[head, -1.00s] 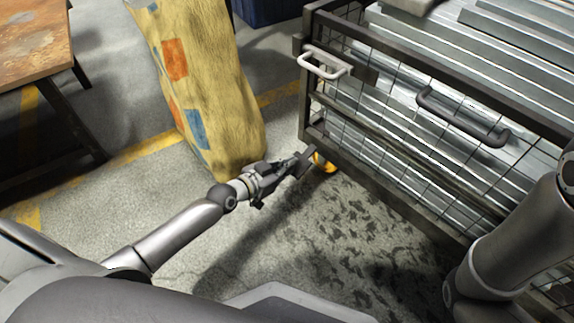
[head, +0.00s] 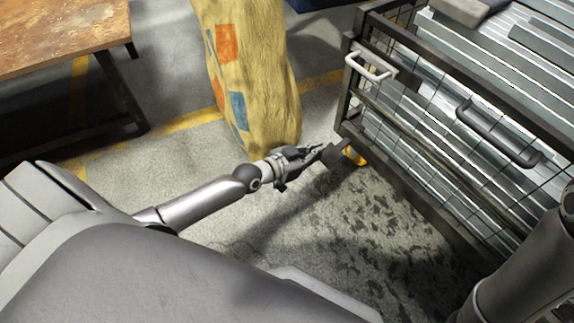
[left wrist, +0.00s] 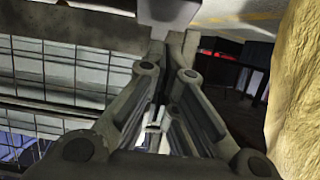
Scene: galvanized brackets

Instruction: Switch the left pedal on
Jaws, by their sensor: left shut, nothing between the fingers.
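A small dark flat pedal (head: 334,157) sits low at the near left corner of the mesh cage cart, beside a yellow-orange caster wheel (head: 356,157). My left gripper (head: 316,151) is shut and empty, with its fingertips right at the pedal. I cannot tell from the head view whether they touch it. In the left wrist view the shut fingers (left wrist: 172,40) point at a grey block (left wrist: 168,10), which looks like the pedal, at the top edge. The pedal's exact tilt is unclear. My right gripper is out of view.
The cage cart (head: 425,165) holds metal profiles and has a white handle (head: 369,66) and a dark handle (head: 498,135). A tall yellow patched sack (head: 250,80) stands close behind my left gripper. A rusty-topped table (head: 60,35) is at the far left. Stained floor lies bare before the cart.

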